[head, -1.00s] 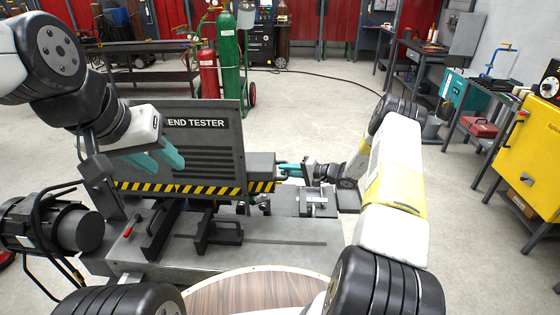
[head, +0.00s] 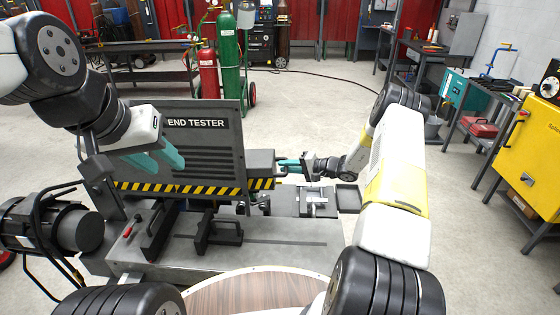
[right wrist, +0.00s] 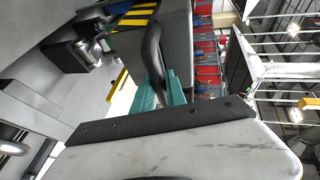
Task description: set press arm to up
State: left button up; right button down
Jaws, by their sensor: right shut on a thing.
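The press arm (head: 261,158) is a grey bar. It comes out on the right side of the bend tester's dark upright panel (head: 190,160), which hides the rest of it. A black handle (right wrist: 153,50) is on its end. My right gripper (head: 290,165) has its teal fingers shut on this handle; they also show around it in the right wrist view (right wrist: 160,95). My left gripper (head: 160,157) is open and empty, in front of the left part of the panel, apart from the handle.
The tester's grey bed (head: 250,243) carries black fixtures (head: 215,228) and a small clamp (head: 313,200). A motor (head: 55,225) sits at the left. A round wooden top (head: 245,288) is close in front. Floor to the right is clear up to the yellow cabinet (head: 530,150).

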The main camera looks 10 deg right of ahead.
jog(key=a+r, duration=0.3)
jog(key=r, duration=0.9)
jog(key=w+a+r+h, duration=0.1)
jog(key=a+r, duration=0.2)
jog(key=r, duration=0.9)
jog(key=shift+w+a+n+g+h, duration=0.2)
jog(key=shift+a+n+g+h, duration=0.1)
jog(key=shift+a+n, duration=0.1)
jog(key=shift+f, duration=0.1)
jog(key=c, duration=1.4)
grip_release()
jog(key=shift+f, duration=0.1)
jog(key=shift+o, duration=0.2)
jog(key=shift+d+f, duration=0.1)
jog(key=v, duration=0.8)
